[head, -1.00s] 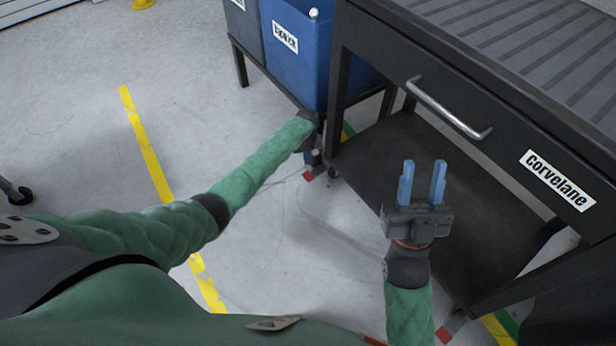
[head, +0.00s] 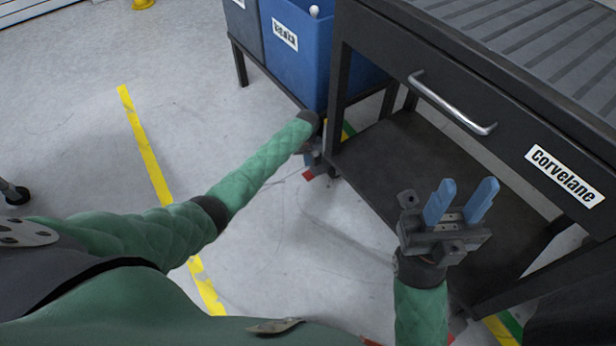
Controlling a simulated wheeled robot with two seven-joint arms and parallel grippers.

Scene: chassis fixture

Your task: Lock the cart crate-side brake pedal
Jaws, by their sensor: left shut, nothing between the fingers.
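The cart (head: 340,80) is dark, with a drawer, a metal handle and a "Corvelane" label. At the foot of its crate-side leg, a small red brake pedal (head: 308,175) shows just above the floor. My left gripper (head: 313,160) points down right at that pedal, shut and empty; the forearm and wrist hide much of it. I cannot tell whether it touches the pedal or how far the pedal is tilted. My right gripper (head: 466,186) has its blue fingers apart and empty, in front of the cart's lower shelf.
A blue crate (head: 300,60) and a grey one stand on a dark rack (head: 240,65) left of the cart. The cart's lower shelf (head: 375,165) is bare. A yellow floor line (head: 145,150) crosses open floor at left. A caster (head: 14,192) shows at the left edge.

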